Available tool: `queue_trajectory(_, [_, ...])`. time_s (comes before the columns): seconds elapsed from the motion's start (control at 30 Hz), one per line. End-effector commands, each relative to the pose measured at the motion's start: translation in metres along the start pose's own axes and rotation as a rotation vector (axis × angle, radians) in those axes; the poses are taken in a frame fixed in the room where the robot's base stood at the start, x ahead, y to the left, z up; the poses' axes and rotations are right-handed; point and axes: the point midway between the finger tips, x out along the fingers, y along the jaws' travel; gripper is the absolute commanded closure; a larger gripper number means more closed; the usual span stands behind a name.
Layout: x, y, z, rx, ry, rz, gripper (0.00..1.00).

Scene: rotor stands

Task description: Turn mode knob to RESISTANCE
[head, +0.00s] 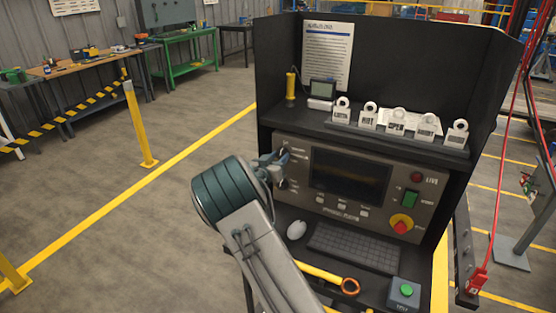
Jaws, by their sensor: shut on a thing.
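The mode knob is on the left side of the grey control panel (296,197), and my gripper and wrist hide nearly all of it. My gripper (274,158) is at that left side, its fingers against the panel front and shut on the knob. Small white labels (297,151) show beside the fingers, too small to read. I cannot tell which mode the knob points to. The panel's display (348,174) is dark.
A green switch (410,198) and a red-and-yellow emergency stop (401,223) are on the panel's right. Padlock-like tags (397,121) stand on the shelf above.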

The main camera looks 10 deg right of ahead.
Motion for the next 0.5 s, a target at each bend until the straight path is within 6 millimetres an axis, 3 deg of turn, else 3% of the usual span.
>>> queue_trajectory(0.5, [0.0001, -0.0004, 0.006, 0.353, -0.008, -0.002, 0.89])
